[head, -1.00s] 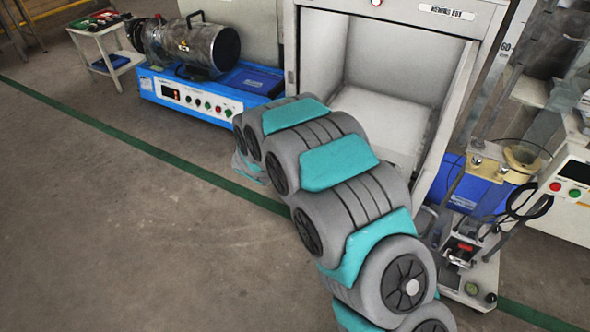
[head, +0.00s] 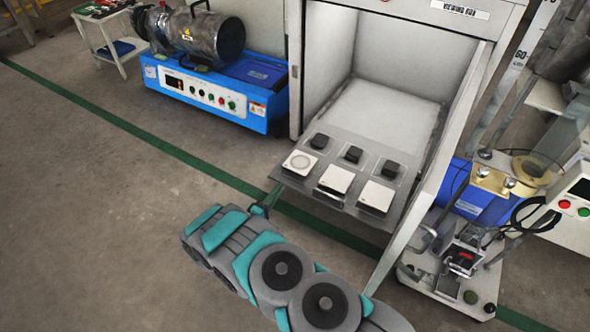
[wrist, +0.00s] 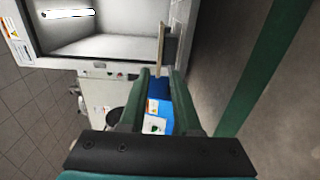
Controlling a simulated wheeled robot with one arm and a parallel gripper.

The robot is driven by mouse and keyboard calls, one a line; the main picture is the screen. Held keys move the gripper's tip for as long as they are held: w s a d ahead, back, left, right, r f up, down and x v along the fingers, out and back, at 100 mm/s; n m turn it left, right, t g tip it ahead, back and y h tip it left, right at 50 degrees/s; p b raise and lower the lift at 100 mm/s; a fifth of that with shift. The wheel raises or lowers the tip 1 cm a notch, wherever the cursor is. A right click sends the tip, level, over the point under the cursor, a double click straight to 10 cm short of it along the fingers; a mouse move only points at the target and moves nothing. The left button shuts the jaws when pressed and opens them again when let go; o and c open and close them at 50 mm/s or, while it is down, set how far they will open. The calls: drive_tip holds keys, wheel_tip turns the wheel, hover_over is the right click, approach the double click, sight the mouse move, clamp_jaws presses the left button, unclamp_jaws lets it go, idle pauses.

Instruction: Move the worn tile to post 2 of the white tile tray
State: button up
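A grey shelf or tray (head: 336,191) projects from the front of the viewing booth. Three white tiles lie in its front row: a left tile (head: 299,163) with a round ring mark, a plain middle tile (head: 336,180) and a plain right tile (head: 376,196). The ring may be wear. Three black blocks sit behind them; post numbers are not legible. My gripper (head: 263,204) is just off the shelf's left front corner. In the wrist view my gripper (wrist: 161,85) is open and empty, with a pale, edge-on plate (wrist: 161,46) ahead between the fingers.
The grey booth (head: 378,60) rises behind the shelf. A blue machine (head: 215,98) with a metal cylinder stands left. A tester (head: 455,265) stands right, close to the booth's side wall. Bare floor (head: 90,220) lies open at the left and front.

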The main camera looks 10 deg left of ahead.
sight(293, 171)
drive_tip(key=x, duration=1)
drive_tip(key=shift+s+b, duration=0.1)
drive_tip(key=shift+b, duration=0.25)
drive_tip(key=shift+c, duration=0.5)
clamp_jaws()
idle(0.6)
drive_tip(key=shift+r, duration=0.1)
wheel_tip(293, 171, up, 3)
drive_tip(key=shift+f+p, duration=0.25)
drive_tip(key=shift+p, duration=0.05)
